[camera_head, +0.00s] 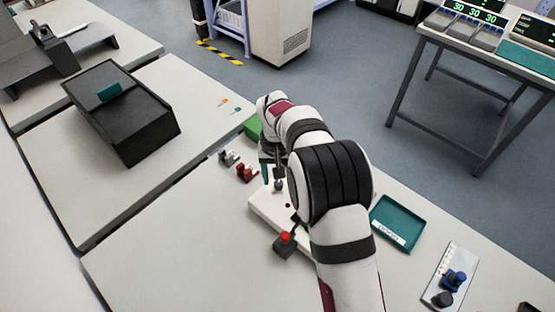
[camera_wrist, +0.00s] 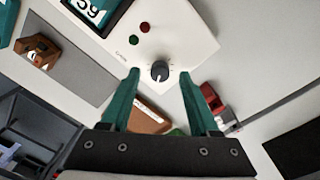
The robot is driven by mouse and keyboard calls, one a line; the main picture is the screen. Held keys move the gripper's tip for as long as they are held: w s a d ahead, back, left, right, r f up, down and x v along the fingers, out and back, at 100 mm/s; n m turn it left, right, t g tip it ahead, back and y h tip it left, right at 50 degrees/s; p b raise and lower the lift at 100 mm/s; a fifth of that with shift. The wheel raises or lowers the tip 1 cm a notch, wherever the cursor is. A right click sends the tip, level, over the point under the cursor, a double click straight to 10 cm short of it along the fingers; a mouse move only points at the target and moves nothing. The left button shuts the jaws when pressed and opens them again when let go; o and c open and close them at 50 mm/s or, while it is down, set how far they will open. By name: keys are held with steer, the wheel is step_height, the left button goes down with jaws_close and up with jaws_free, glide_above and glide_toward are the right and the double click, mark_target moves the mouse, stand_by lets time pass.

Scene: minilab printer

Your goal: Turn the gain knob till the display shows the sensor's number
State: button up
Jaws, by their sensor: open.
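The gain knob (camera_wrist: 160,72) is dark grey and round with a light pointer mark, on a white panel (camera_wrist: 185,30) in the wrist view. Lettering beside it looks like "Gain". My gripper (camera_wrist: 159,75) is open, its teal fingers on either side of the knob with gaps; I cannot tell their height over it. The display (camera_wrist: 88,10) is cut off at the top edge; its tilted digits look like 59. In the head view, my arm partly hides the white panel (camera_head: 263,207), and the display is not visible. I cannot identify the sensor or its number.
A red button (camera_head: 286,236) on a dark box sits by the panel. Small red (camera_head: 247,172) and grey clamp-like parts (camera_head: 229,157) lie left of it. A teal tray (camera_head: 398,240) and a board with blue and black parts (camera_head: 449,262) lie right. A black bin (camera_head: 150,138) stands left.

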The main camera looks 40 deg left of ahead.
mark_target(276, 183)
step_height(276, 183, up, 14)
steer(key=shift+s+a, duration=0.15)
steer(key=shift+r, duration=0.1)
